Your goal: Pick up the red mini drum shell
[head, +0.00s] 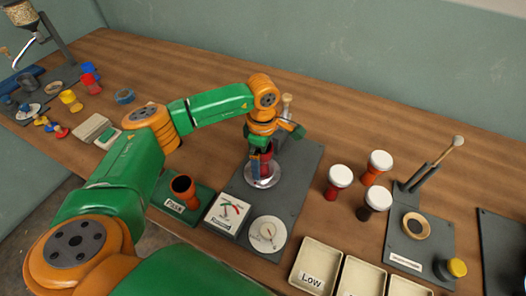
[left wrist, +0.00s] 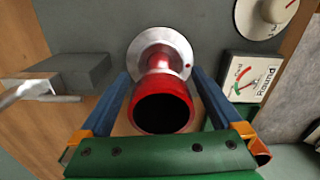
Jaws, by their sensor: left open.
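The red mini drum shell (left wrist: 160,92) stands on a round silver plate (left wrist: 174,38) in the left wrist view, its dark open mouth towards the camera. In the head view the red shell (head: 267,160) is partly hidden behind my gripper, above the silver plate (head: 262,181). My left gripper (left wrist: 160,80) is open, with one blue finger on each side of the shell. Gaps show between the fingers and the shell in the left wrist view. My right gripper is in neither view.
The plate sits on a dark grey board (head: 299,178) with a dial (head: 267,234) and a gauge card (head: 229,212). An orange-brown shell (head: 183,188) stands on a green "Pass" base. Three white-topped drums (head: 379,163) stand to the right, near labelled trays (head: 316,266).

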